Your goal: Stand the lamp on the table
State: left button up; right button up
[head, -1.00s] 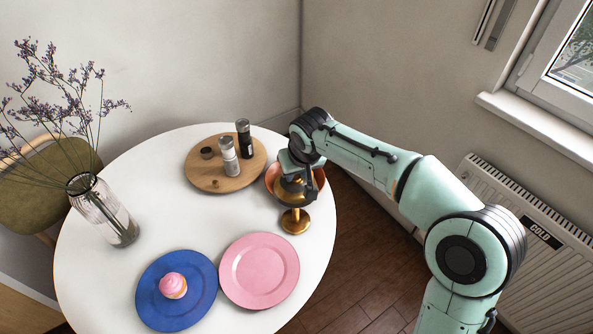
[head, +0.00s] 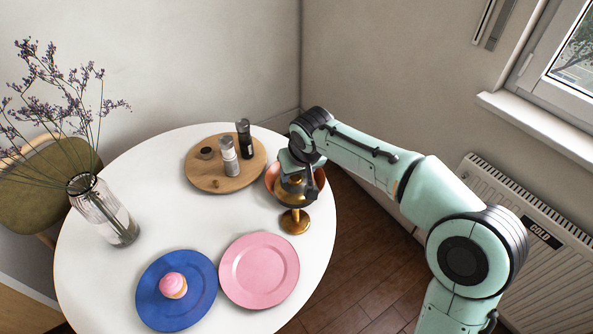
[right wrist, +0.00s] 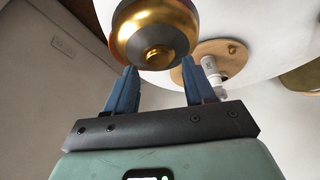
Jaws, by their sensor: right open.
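The lamp stands upright near the right edge of the white round table (head: 215,222). Its round gold base (head: 294,224) rests on the tabletop, and a coppery shade (head: 319,181) is above it, partly hidden by my right gripper (head: 296,184). In the right wrist view the lamp (right wrist: 153,30) shows as a rounded brass and dark body with a small knob, just beyond the fingertips. My right gripper (right wrist: 168,70) is open, with nothing between its blue fingers. Whether a finger touches the lamp cannot be told. My left gripper is not in view.
A round wooden board (head: 205,180) with shakers stands behind the lamp, to its left. A pink plate (head: 259,270) and a blue plate (head: 160,310) with a cupcake (head: 173,285) are in front. A glass vase (head: 103,212) stands at the left. A radiator (head: 500,200) is at right.

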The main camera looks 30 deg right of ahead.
jog(key=p+v, duration=0.1)
jog(key=v, duration=1)
jog(key=shift+r, duration=0.25)
jog(key=shift+s, duration=0.1)
